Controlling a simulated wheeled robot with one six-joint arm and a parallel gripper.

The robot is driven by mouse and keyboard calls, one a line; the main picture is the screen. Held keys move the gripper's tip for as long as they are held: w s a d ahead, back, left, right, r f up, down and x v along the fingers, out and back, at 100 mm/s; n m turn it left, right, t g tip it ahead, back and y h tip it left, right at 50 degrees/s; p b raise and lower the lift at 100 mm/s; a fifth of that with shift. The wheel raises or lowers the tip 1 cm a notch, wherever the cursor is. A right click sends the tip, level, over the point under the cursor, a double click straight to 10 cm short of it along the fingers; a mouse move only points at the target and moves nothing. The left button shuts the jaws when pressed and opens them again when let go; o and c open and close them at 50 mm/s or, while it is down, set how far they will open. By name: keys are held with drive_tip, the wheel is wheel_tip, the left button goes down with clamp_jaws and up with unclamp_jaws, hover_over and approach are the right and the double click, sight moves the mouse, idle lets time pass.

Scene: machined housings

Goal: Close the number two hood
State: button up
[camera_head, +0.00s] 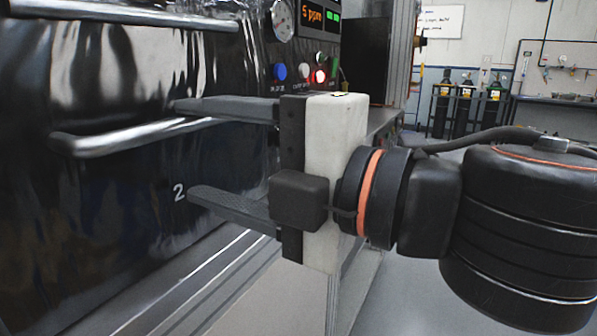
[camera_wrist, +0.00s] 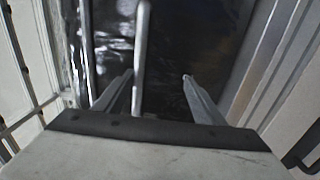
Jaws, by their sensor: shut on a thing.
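The number two hood has a glossy dark front panel (camera_head: 235,165), marked with a white "2" (camera_head: 179,192) in the head view. A silver bar handle (camera_head: 110,140) runs across it, and this bar also shows in the wrist view (camera_wrist: 141,50). My gripper (camera_head: 183,147) is at the right part of the bar, one finger above and one below. In the wrist view, my gripper (camera_wrist: 158,75) has the bar between its fingers, nearer the left finger. It is shut on the handle, though the fingers look well apart; the exact contact is hard to see.
Another silver bar (camera_head: 130,14) crosses the panel above. A control box with an orange display (camera_head: 313,15), gauge (camera_head: 281,20) and lit buttons stands behind my gripper. A metal ledge (camera_head: 180,285) runs below the panel. Gas cylinders (camera_head: 463,105) stand far right.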

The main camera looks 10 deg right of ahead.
drive_tip(key=shift+f+v, duration=0.25)
drive_tip(key=shift+v, duration=0.8)
drive_tip(key=shift+s+d, duration=0.35)
drive_tip(key=c, duration=0.4)
drive_tip(key=shift+r+v, duration=0.2)
drive_tip(key=shift+v, duration=2.2)
drive_tip(key=shift+v, duration=1.8)
drive_tip(key=shift+w, duration=0.1)
